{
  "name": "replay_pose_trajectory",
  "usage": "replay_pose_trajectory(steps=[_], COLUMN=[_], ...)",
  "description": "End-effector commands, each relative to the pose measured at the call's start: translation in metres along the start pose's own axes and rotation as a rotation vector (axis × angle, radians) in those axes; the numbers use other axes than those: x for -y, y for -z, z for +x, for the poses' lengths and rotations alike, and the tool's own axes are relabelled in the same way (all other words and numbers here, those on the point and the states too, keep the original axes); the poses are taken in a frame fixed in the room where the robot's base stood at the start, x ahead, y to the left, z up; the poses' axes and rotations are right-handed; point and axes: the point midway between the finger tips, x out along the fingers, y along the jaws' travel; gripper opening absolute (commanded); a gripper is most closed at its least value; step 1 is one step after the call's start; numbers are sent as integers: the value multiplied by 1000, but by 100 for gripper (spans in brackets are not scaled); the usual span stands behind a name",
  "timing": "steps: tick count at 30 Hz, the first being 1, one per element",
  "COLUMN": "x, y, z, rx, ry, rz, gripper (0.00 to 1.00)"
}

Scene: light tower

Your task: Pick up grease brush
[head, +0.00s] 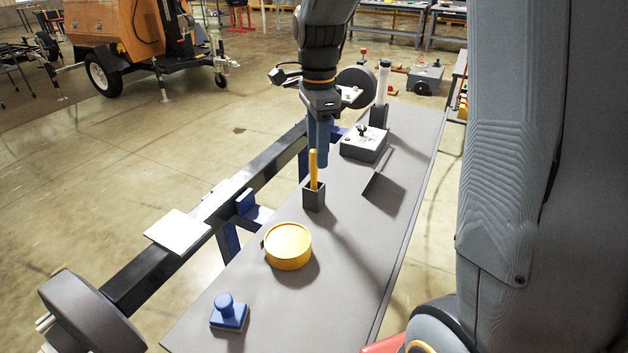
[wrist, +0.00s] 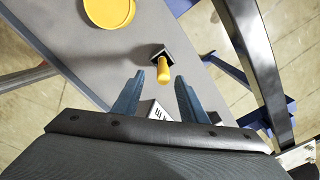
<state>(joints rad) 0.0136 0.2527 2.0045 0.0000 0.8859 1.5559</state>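The grease brush shows as a yellow handle (head: 313,170) standing upright in a small dark square holder (head: 314,198) on the grey tabletop. Its lower end is hidden inside the holder. In the wrist view the handle (wrist: 164,70) points toward the camera, with the holder (wrist: 178,52) behind it. My gripper (head: 319,152) points down, just above and behind the handle in the head view. In the wrist view its two blue fingers (wrist: 159,77) are spread apart, with the handle's tip showing at the gap between them. Nothing is held.
A dark beam (head: 160,262) runs along the table's left side. The tabletop right of the yellow container is clear.

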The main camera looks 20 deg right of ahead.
Motion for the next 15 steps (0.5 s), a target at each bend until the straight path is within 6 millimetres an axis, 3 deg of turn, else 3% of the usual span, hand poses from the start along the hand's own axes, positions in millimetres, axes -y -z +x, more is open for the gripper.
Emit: replay_pose_trajectory(steps=[15], x=[3], y=[-7], z=[55], rx=[0], ry=[-1], rz=[2], gripper=[39])
